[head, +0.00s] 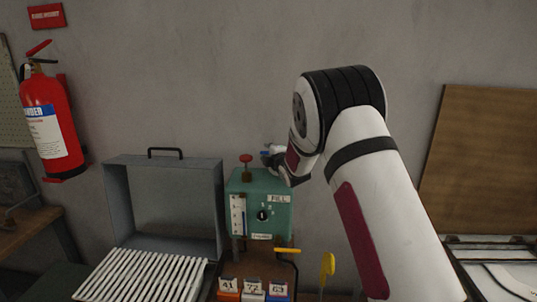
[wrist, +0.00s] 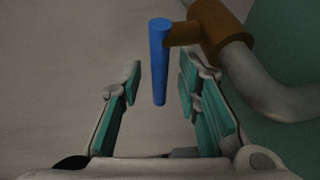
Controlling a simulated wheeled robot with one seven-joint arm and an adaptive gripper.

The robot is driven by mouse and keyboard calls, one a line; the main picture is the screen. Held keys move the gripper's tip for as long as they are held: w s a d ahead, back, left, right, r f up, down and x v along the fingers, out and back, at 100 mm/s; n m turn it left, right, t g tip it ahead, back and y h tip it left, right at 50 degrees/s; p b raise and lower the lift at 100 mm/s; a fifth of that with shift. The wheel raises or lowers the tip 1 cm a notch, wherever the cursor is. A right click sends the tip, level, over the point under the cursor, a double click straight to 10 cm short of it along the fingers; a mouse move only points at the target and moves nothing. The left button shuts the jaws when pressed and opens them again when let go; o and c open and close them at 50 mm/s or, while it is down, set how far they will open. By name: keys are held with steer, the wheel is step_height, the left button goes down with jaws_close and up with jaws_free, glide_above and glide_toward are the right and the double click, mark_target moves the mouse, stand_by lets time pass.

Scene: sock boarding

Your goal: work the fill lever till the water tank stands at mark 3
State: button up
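The green water tank unit (head: 262,186) has a FILL label (head: 279,199) and a white gauge (head: 238,215) on its front. A blue column shows in the gauge, but the mark it stands at is too small to read. The blue fill lever (wrist: 158,60) joins a brown fitting on a grey pipe in the wrist view; only a bit of blue shows in the head view (head: 265,153). My gripper (wrist: 160,78) is open, with the lever between its fingers and gaps on both sides. In the head view my gripper (head: 274,158) is at the tank's upper right, partly hidden by my arm.
A red knob (head: 246,159) stands on top of the unit. An open grey case (head: 114,205) and a white slatted rack (head: 140,275) lie to the left. Yellow-handled levers (head: 288,251) and numbered blocks (head: 253,288) are below. A fire extinguisher (head: 50,120) hangs at left.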

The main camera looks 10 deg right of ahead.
jaws_close()
steer(key=shift+s+d+y, duration=0.1)
steer(key=shift+y, duration=0.2)
steer(key=shift+s+n+y, duration=0.2)
steer(key=shift+n+y, duration=0.5)
steer(key=shift+s+a+n+g+y+b, duration=0.1)
steer(key=shift+s+n+g+y+b, duration=0.15)
steer(key=shift+n+y, duration=0.25)
steer(key=shift+s+a+n+g+y+b, duration=0.1)
steer(key=shift+n+g+y+b, duration=0.15)
steer(key=shift+y, duration=0.45)
jaws_free()
